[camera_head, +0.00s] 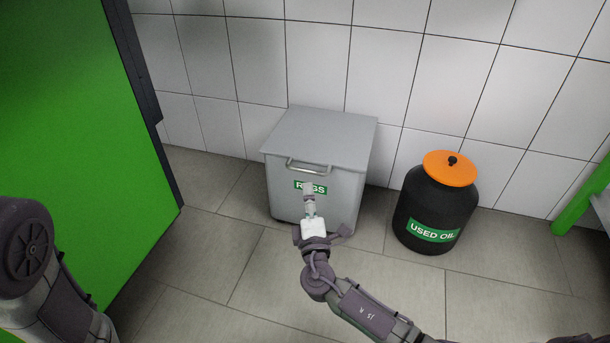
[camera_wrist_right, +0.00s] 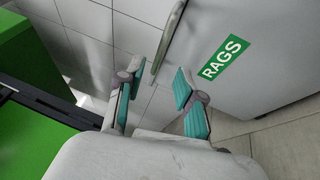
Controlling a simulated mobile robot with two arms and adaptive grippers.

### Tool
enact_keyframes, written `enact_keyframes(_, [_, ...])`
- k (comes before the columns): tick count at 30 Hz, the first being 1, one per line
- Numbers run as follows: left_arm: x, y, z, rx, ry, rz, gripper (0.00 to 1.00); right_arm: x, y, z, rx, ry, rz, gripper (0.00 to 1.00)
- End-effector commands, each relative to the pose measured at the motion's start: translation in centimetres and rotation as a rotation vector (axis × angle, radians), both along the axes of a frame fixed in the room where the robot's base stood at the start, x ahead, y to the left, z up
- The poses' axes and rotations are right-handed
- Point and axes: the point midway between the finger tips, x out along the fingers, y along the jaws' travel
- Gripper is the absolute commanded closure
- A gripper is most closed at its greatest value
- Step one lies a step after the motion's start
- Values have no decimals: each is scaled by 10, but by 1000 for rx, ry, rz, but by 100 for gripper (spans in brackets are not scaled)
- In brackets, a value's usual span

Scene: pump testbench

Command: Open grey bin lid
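The grey bin (camera_head: 318,190) with a green RAGS label (camera_head: 310,188) stands on the floor against the tiled wall. Its flat grey lid (camera_head: 322,128) is closed. A metal bar handle (camera_head: 308,167) is on the front near the lid's edge. My right gripper (camera_head: 309,187) is in front of the bin, just below the handle, and hides part of the label. In the right wrist view, its two fingers (camera_wrist_right: 155,85) are apart and empty. The handle's end (camera_wrist_right: 160,58) appears between the fingertips; I cannot tell its depth from them. My left gripper is out of view.
A black drum (camera_head: 437,207) with an orange lid (camera_head: 450,168) and a USED OIL label stands right of the bin. A large green cabinet (camera_head: 80,140) fills the left side. The tiled floor (camera_head: 260,280) in front of the bin is clear apart from my arm.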

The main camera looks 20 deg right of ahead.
Motion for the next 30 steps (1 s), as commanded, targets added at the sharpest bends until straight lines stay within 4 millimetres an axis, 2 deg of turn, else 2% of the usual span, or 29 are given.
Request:
enact_keyframes(1, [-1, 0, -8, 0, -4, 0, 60, 13, -2, -1, -1, -4, -1, 63])
enact_keyframes(6, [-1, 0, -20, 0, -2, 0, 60, 46, -9, 5, 0, -2, -1, 63])
enact_keyframes(12, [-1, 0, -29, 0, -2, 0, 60, 73, -14, 10, 1, 1, 1, 63])
enact_keyframes(17, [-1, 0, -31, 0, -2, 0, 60, 82, -16, 13, 0, 1, 1, 63])
enact_keyframes(25, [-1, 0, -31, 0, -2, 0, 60, 83, -16, 14, 1, 2, 1, 63])
enact_keyframes(30, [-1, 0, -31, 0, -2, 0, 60, 83, -16, 14, 1, 2, 1, 90])
